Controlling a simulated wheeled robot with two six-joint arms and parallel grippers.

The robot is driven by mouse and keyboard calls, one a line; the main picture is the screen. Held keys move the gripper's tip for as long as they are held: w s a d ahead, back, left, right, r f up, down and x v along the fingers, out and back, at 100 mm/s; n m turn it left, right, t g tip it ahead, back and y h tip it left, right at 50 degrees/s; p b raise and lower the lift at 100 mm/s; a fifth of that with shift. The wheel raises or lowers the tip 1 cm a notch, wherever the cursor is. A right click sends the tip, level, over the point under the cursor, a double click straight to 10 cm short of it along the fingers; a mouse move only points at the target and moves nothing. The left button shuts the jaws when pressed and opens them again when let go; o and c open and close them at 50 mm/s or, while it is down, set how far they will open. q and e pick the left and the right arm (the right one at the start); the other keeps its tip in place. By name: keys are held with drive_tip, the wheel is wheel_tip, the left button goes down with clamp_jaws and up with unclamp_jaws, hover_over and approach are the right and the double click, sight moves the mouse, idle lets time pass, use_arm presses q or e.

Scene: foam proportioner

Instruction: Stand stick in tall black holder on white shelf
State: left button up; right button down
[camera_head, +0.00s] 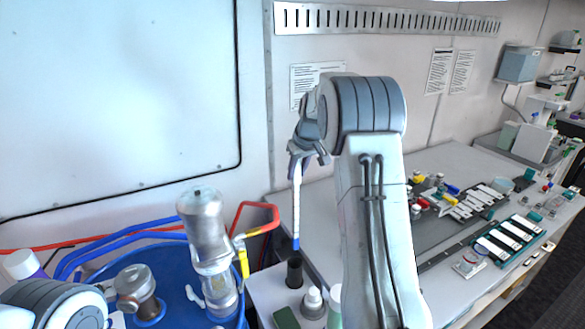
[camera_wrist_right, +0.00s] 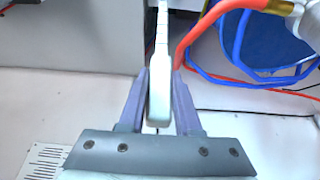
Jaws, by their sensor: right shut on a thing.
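The stick (camera_head: 297,205) is long, thin and white with a blue lower end, and hangs nearly upright. My right gripper (camera_head: 309,153) is shut on its upper part. In the right wrist view the stick (camera_wrist_right: 161,80) lies between the two fingers (camera_wrist_right: 159,108). The tall black holder (camera_head: 294,271) stands upright on the white shelf (camera_head: 265,285). The blue end is just at or above the holder's mouth; I cannot tell if it is inside. My left arm shows at the lower left, but its gripper does not.
A white-capped bottle (camera_head: 313,301) and a dark green block (camera_head: 286,317) stand close to the holder. A blue drum (camera_head: 175,270) with a clear cylinder and hoses is to the left. The bench (camera_head: 440,160) at right carries racks and small parts.

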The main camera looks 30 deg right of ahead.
sight(297, 208)
drive_tip(key=shift+b+x, duration=0.75)
drive_tip(key=shift+x, duration=0.25)
drive_tip(key=f+b, duration=0.3)
drive_tip(key=f, duration=0.1)
drive_tip(key=shift+s, duration=0.25)
drive_tip(key=shift+f+b, duration=3.05)
drive_tip(key=shift+f, duration=0.95)
drive_tip(key=c, duration=0.5)
unclamp_jaws()
